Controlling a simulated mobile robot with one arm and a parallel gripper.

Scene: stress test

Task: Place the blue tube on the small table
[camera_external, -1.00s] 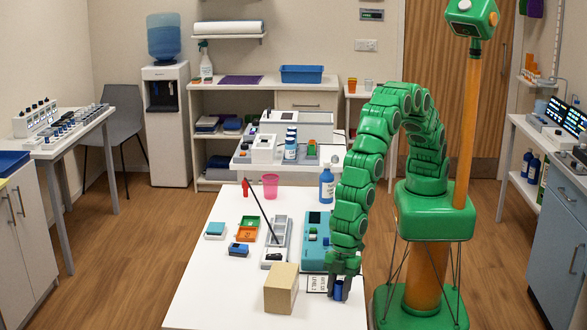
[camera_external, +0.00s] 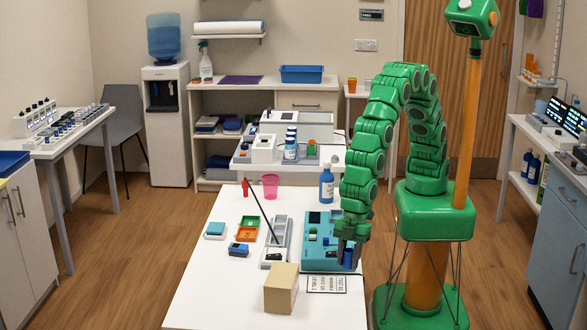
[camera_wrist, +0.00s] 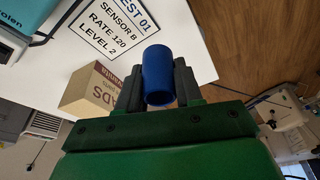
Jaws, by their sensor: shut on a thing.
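The blue tube (camera_wrist: 158,75) is between the two fingers of my gripper (camera_wrist: 158,88) in the wrist view. In the external view my gripper (camera_external: 350,252) is shut on the tube (camera_external: 348,257) and holds it over the right side of the white table (camera_external: 215,285), near the teal device. Its lower end looks clear of the tabletop. A small table (camera_external: 356,93) with an orange cup stands at the back, partly hidden behind my arm; I cannot tell if it is the one named.
A teal device (camera_external: 318,258), a cardboard box (camera_external: 281,289) and a printed label card (camera_external: 326,284) are near my gripper. A blue bottle (camera_external: 326,185) and pink cup (camera_external: 270,186) stand farther back. The table's front left is clear.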

